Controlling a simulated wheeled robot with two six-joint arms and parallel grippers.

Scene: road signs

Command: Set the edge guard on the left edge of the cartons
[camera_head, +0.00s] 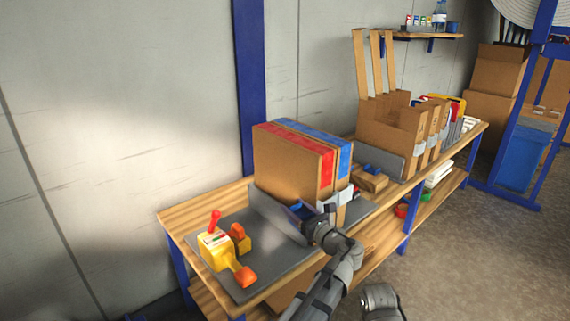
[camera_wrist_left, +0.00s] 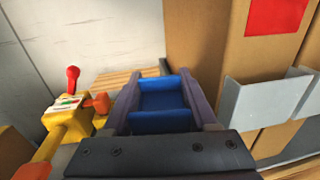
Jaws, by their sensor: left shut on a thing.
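Two brown cartons (camera_head: 287,164) stand side by side on the bench, one with red tape and one with blue tape over the top. In the left wrist view a carton (camera_wrist_left: 205,60) fills the right side. My left gripper (camera_head: 305,212) is at the lower front left of the cartons. It is shut on a blue angled piece, which I take as the edge guard (camera_wrist_left: 160,101). The guard sits between the fingers, left of the carton's face in the wrist view. Whether it touches the carton cannot be told. My right gripper is not seen.
A yellow tool with red and orange handles (camera_head: 216,248) lies on a grey mat (camera_head: 245,279) at the left. An upright grey plate (camera_head: 272,214) stands beside the cartons. Grey clips (camera_wrist_left: 264,101) are at the cartons' front. Open cartons (camera_head: 390,132) stand farther right.

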